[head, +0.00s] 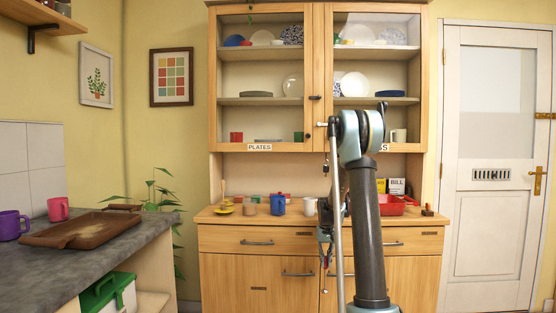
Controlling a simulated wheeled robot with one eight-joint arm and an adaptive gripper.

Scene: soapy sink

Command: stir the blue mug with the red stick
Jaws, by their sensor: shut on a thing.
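The blue mug (278,205) stands upright on the wooden counter of the dresser, left of my arm. A small red patch shows at its rim; I cannot tell what it is. My gripper (325,250) hangs in front of the dresser, lower than the mug and to its right, apart from it. It is small and partly hidden by my arm. It is shut on a thin thing with a reddish part, which looks like the red stick (325,263); its full length is not clear.
A white mug (309,206) stands right of the blue mug. The grey worktop at left holds a brown tray (38,240), purple mug (10,226) and pink mug (58,209).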

